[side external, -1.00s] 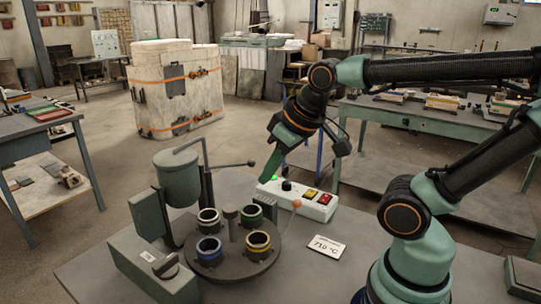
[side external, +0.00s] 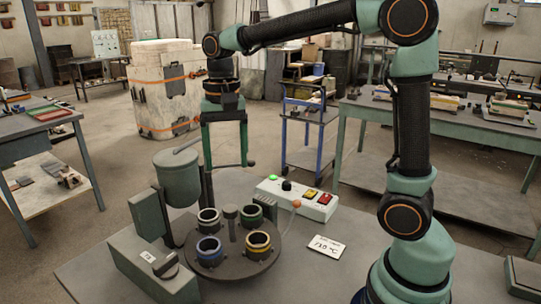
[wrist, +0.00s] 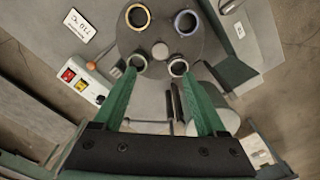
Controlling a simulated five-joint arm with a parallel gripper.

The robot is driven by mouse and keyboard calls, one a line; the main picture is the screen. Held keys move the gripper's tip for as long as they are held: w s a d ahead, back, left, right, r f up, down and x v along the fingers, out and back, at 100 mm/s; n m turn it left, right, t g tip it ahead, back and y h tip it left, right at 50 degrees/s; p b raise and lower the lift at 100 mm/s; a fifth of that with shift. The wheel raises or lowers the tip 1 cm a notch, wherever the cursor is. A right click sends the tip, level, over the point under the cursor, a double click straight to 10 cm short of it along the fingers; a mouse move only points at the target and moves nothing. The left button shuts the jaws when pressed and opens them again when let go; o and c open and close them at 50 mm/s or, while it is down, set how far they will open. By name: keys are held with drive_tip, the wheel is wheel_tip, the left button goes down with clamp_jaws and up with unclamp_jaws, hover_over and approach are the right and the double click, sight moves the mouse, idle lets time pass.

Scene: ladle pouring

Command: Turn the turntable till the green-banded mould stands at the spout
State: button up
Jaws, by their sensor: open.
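The dark round turntable (side external: 232,262) carries moulds around a central post. The green-banded mould (side external: 250,216) stands at the back right in the side view; in the wrist view it is by my left fingertip (wrist: 137,60). A dark mould (side external: 208,219) stands back left, nearest the green pot (side external: 178,180). The blue-banded mould (side external: 209,252) is front left and the yellow-banded mould (side external: 258,246) front right. The pot's spout cannot be made out. My gripper (side external: 226,166) is open and empty, pointing down above and behind the turntable, apart from the moulds.
A control box (side external: 297,199) with red and yellow buttons stands behind right, an orange knob (side external: 296,204) before it. A display card (side external: 327,246) lies right. A grey-green block (side external: 150,262) flanks the turntable left.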

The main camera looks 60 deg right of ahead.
sight(230, 208)
wheel_tip(230, 208, down, 12)
drive_tip(key=shift+f, duration=0.1)
idle(0.5)
clamp_jaws()
idle(1.4)
